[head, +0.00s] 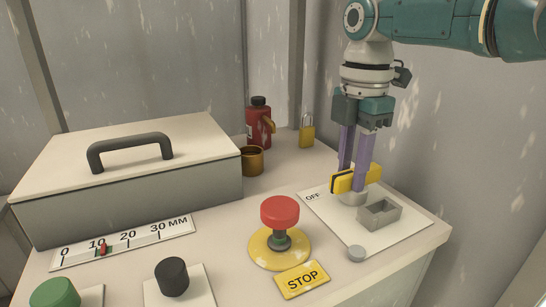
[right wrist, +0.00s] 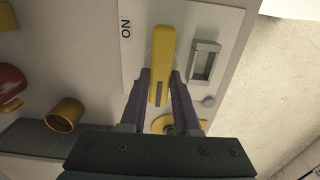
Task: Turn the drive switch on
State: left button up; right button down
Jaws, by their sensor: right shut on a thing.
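The drive switch has a yellow bar handle (head: 343,182) on a white plate (head: 395,237) at the right front of the bench. The handle's dark-striped end points left, toward the OFF label (head: 313,196). My right gripper (head: 353,178) reaches down from above with its purple fingers shut on the handle. In the right wrist view the handle (right wrist: 163,45) lies between the fingers (right wrist: 159,90), with the ON label (right wrist: 126,28) on the plate beside its far end. The gripper hides part of the handle. My left gripper is not in view.
A red STOP mushroom button (head: 280,212) stands left of the plate. A grey open-topped frame (head: 379,213) and a small round stud (head: 356,253) are on the plate. Behind are a padlock (head: 307,132), a red bottle (head: 259,125) and a brass cup (head: 251,161). A lidded box (head: 140,195) fills the left.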

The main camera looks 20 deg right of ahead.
jog(key=m, duration=0.3)
jog(key=shift+w, duration=0.15)
jog(key=m, duration=0.3)
jog(key=m+b, duration=0.1)
jog(key=shift+w, duration=0.25)
jog(key=m, duration=0.2)
jog(key=m+b, duration=0.1)
jog(key=m, duration=0.1)
jog(key=m+b, duration=0.1)
jog(key=shift+w+d+m, duration=0.2)
jog(key=shift+d+m, duration=0.05)
jog(key=shift+m, duration=0.15)
jog(key=m+b, duration=0.1)
jog(key=m, duration=0.2)
jog(key=shift+d, duration=0.15)
jog(key=shift+d+m, duration=0.1)
jog(key=shift+m, duration=0.9)
jog(key=c, duration=0.6)
grip_release()
jog(key=shift+c, duration=0.2)
